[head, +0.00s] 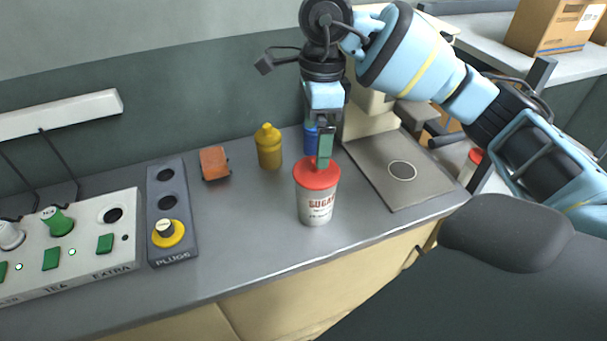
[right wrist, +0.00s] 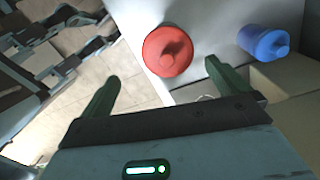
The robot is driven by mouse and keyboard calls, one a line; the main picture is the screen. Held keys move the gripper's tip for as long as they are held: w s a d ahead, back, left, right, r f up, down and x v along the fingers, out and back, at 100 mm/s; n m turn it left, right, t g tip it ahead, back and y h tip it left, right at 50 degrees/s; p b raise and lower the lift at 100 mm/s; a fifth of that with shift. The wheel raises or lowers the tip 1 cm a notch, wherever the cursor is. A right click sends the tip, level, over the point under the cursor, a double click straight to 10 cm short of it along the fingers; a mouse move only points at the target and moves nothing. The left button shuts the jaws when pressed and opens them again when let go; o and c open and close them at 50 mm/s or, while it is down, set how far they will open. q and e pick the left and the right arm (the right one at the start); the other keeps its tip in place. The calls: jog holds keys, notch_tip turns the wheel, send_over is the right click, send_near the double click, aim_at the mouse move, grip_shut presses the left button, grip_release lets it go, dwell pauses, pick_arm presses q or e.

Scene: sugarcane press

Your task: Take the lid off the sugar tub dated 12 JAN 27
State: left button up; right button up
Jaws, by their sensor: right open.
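A white sugar tub (head: 316,208) with dark red lettering stands upright on the grey counter. Its red lid (head: 317,173) is on top; the red lid also shows in the right wrist view (right wrist: 168,50), with a raised knob. The date print on the tub is too small to read. My right gripper (head: 324,160) is over the lid in the head view. In the right wrist view its two green fingers are apart, with nothing between them, and the lid lies beyond the fingertips. I cannot tell whether a finger touches the lid. My left gripper is not in view.
A mustard bottle (head: 269,147), a blue bottle (head: 310,139) and an orange-brown block (head: 214,163) stand behind. A machine with a grey plate (head: 385,180) is at the right. A plug strip (head: 170,215) and a white switch panel (head: 75,265) are at the left. Counter left of the tub is clear.

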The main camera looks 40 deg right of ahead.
jog(key=shift+w+d+r+h, duration=0.3)
jog(key=shift+d+r+h, duration=0.1)
jog(key=shift+d, duration=0.15)
jog(key=shift+s+a+f, duration=0.1)
jog(key=shift+a+f, duration=0.05)
jog(key=shift+f, duration=1.85)
jog(key=shift+s+a+f, duration=0.1)
jog(key=shift+a+f, duration=0.05)
jog(key=shift+f, duration=1.85)
jog(key=c, duration=0.8)
jog(key=shift+w, duration=0.1)
jog(key=shift+r, duration=0.15)
jog(key=shift+c, duration=0.2)
